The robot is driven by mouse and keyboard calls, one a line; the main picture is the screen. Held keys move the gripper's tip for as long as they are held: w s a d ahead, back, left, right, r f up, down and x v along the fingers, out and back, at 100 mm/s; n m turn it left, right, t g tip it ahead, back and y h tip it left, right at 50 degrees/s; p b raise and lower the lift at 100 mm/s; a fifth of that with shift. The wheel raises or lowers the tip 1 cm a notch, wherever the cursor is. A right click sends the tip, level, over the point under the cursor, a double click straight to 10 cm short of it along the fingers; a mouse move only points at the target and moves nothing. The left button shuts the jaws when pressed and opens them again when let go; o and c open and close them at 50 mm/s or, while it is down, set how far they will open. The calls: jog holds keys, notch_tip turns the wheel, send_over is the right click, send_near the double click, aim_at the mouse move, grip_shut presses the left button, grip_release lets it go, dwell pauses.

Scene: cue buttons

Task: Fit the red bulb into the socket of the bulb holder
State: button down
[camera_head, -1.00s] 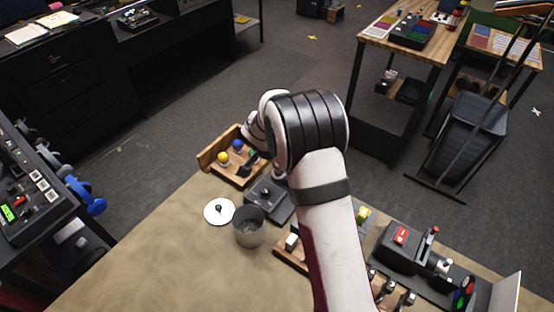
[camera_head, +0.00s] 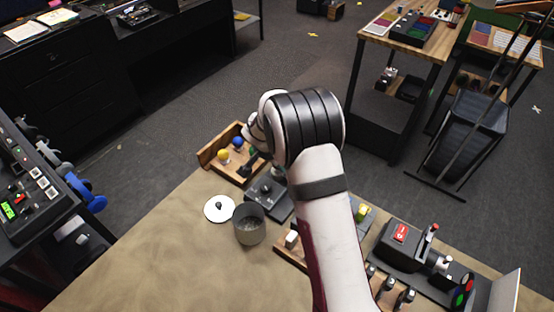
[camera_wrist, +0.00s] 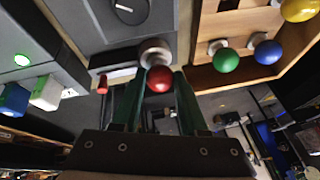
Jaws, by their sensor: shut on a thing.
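The red bulb (camera_wrist: 160,80) is between the two fingers of my gripper (camera_wrist: 158,100) in the wrist view, and the gripper is shut on it. Its pale metal base (camera_wrist: 155,50) points away from me, over the edge of a dark grey box (camera_wrist: 108,60) that may be the bulb holder. I cannot tell whether the base is inside a socket or above it. In the head view the dark gripper (camera_head: 253,163) is by the wooden tray, partly behind my arm, and the red bulb is hidden.
The wooden tray (camera_head: 208,155) holds a yellow bulb (camera_head: 223,157) and a blue bulb (camera_head: 238,143); a green bulb (camera_wrist: 226,61) shows in the wrist view. A black knob box (camera_head: 275,203), grey can (camera_head: 248,232) and white disc (camera_head: 214,215) stand nearby. The table's front left is clear.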

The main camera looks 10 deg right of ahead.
dwell(0.3)
jog(key=shift+c, duration=1.8)
grip_release()
jog(key=shift+o, duration=0.8)
jog(key=shift+r, duration=3.45)
